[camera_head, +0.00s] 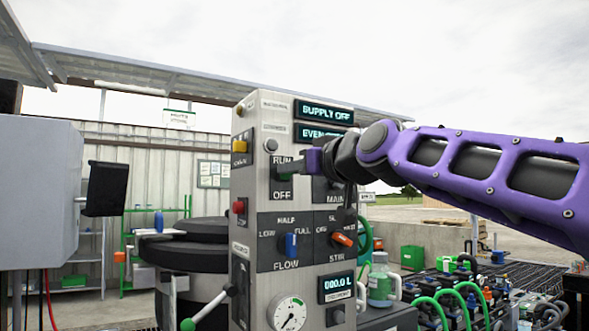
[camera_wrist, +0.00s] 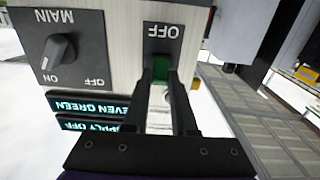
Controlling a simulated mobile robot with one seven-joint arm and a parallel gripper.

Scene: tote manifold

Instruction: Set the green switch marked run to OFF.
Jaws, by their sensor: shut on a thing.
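The green switch (camera_wrist: 160,70) sits on a dark plate marked OFF (camera_wrist: 163,31) on the front of the grey panel. The wrist view shows the panel upside down. My gripper (camera_wrist: 160,62) is shut on the switch, with one dark finger on each side of it. In the head view my gripper (camera_head: 288,168) reaches the RUN/OFF plate (camera_head: 283,195) from the right. RUN reads above and OFF below there. The fingers hide much of the switch, and I cannot tell which way it is set.
The MAIN knob (camera_wrist: 59,52) is beside the switch. The upper display (camera_head: 324,111) reads SUPPLY OFF. Below are the blue FLOW knob (camera_head: 290,244), the orange STIR knob (camera_head: 342,239) and a gauge (camera_head: 289,314). Yellow (camera_head: 239,146) and red (camera_head: 238,207) buttons are on the panel's left side.

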